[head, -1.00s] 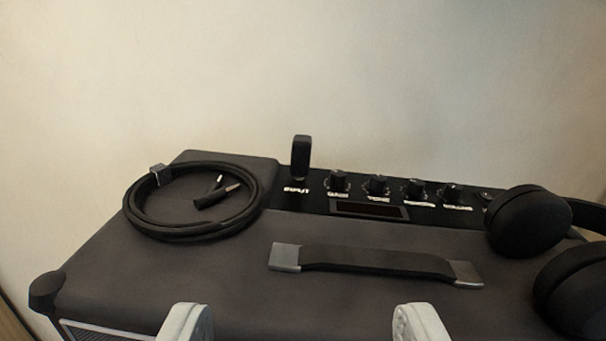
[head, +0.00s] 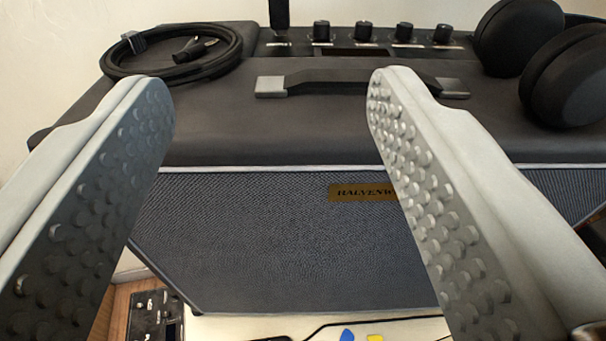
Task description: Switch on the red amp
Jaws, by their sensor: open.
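A dark grey amp (head: 270,130) fills the middle of the view; I see no red on its casing. Its front is a dark woven grille (head: 260,240) with a gold nameplate (head: 355,192), partly hidden by my right finger. A black control panel (head: 290,48) at the back of its top carries several knobs (head: 363,32), a small dark display and an upright black plug or lever (head: 279,14), cut off above. I cannot make out a power switch. My gripper (head: 265,88) is open and empty, its studded fingers spread before the amp.
A coiled black cable (head: 185,72) lies on the amp's top left, headphones (head: 560,70) on its top right. A strap handle (head: 350,77) crosses the top. Below are a pale surface with a blue pick (head: 347,335) and yellow pick (head: 376,338), and a black knobbed box (head: 155,315).

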